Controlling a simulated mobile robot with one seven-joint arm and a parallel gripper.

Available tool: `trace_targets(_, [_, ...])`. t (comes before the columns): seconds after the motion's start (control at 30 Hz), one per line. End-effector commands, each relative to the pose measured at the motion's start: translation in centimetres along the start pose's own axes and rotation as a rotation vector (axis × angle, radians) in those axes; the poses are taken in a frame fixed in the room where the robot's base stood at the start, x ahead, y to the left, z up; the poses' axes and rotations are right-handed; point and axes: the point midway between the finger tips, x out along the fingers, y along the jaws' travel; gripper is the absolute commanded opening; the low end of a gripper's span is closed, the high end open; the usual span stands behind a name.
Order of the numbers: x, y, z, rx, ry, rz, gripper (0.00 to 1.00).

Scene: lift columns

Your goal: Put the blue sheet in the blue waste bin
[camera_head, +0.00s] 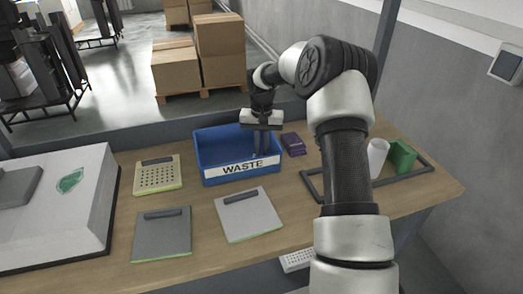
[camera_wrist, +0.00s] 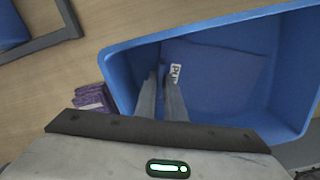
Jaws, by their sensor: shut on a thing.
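The blue waste bin (camera_head: 228,176) stands on the wooden table with a white WASTE label on its front. In the wrist view the bin (camera_wrist: 140,45) opens below my gripper. My gripper (camera_head: 261,150) points down into it at its right side. In the wrist view the fingers (camera_wrist: 165,78) are close together, shut on the blue sheet (camera_wrist: 225,68). The sheet shows inside the bin, with a small white printed label by the fingertips. Its blue blends with the bin, so I cannot tell whether it touches the floor. The head view hides it.
Purple packs (camera_head: 293,144) lie just right of the bin. A dark frame (camera_head: 428,163) on the right holds a white cylinder (camera_head: 377,157) and a green box (camera_head: 402,157). Flat grey devices (camera_head: 162,236) lie in front, and a large white case (camera_head: 75,215) stands left.

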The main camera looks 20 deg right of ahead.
Motion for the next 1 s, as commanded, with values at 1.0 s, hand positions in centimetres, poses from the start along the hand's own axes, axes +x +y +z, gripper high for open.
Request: trace_targets(1.0, [-5.6,0.0,-0.2,0.001,0.006,0.000,0.28])
